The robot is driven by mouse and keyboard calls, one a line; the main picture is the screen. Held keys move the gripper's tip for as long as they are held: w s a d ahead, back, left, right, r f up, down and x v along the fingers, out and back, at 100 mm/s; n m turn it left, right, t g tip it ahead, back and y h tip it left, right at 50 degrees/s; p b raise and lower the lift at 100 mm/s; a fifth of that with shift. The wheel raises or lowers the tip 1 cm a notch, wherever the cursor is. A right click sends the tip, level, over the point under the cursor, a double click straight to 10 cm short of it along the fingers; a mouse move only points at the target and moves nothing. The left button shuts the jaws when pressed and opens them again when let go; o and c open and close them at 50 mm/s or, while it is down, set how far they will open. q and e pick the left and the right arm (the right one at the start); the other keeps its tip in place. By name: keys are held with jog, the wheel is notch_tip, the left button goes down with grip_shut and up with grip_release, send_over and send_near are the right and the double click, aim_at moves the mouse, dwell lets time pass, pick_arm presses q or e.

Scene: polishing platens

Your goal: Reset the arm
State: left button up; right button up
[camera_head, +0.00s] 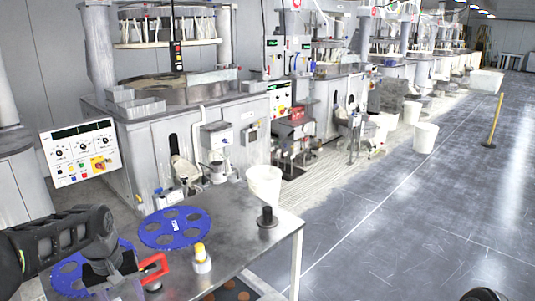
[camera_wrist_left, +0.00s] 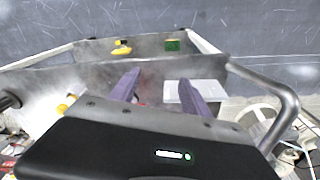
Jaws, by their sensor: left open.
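My left arm (camera_head: 55,238) is black and reaches in from the left over the metal table in the head view. Its wrist hangs over the table's near left part, and the fingertips cannot be made out there. In the left wrist view my left gripper (camera_wrist_left: 160,92) shows two dark purple-grey fingers set apart, with nothing between them. A white box-like thing (camera_wrist_left: 207,92) lies beyond the right finger. My right gripper is not seen; a small dark shape at the bottom right edge of the head view is too cropped to tell.
The metal table (camera_head: 225,222) bears a blue perforated disc (camera_head: 174,228), a second blue disc (camera_head: 68,277) partly behind my arm, a yellow-topped white bottle (camera_head: 201,258), a black weight (camera_head: 266,217) and a red piece (camera_head: 154,268). A polishing machine (camera_head: 190,135) stands behind. The floor at right is mostly clear.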

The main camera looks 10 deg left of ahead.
pick_arm(q)
jog(key=w+d+f+m+t, duration=0.2)
jog(key=w+d+f+t, duration=0.1)
jog(key=w+d+f, duration=0.25)
jog(key=s+d+f+m+h, duration=0.1)
jog(key=d+f+h, duration=0.1)
jog(key=d+f, duration=0.9)
jog(key=s+d+f+g, duration=0.1)
jog(key=s+d+f, duration=0.4)
jog(key=s, duration=0.3)
jog(key=s+d+f+m+g+h, duration=0.1)
jog(key=s+d+f, duration=0.4)
jog(key=s, duration=0.3)
jog(key=s+d+f+g+h, duration=0.1)
jog(key=s+d+f, duration=0.3)
jog(key=s, duration=0.5)
notch_tip(320, 180, down, 3)
jog(key=shift+d+r+m+g, duration=0.1)
jog(key=shift+d+m+g, duration=0.2)
jog(key=shift+d+m, duration=0.1)
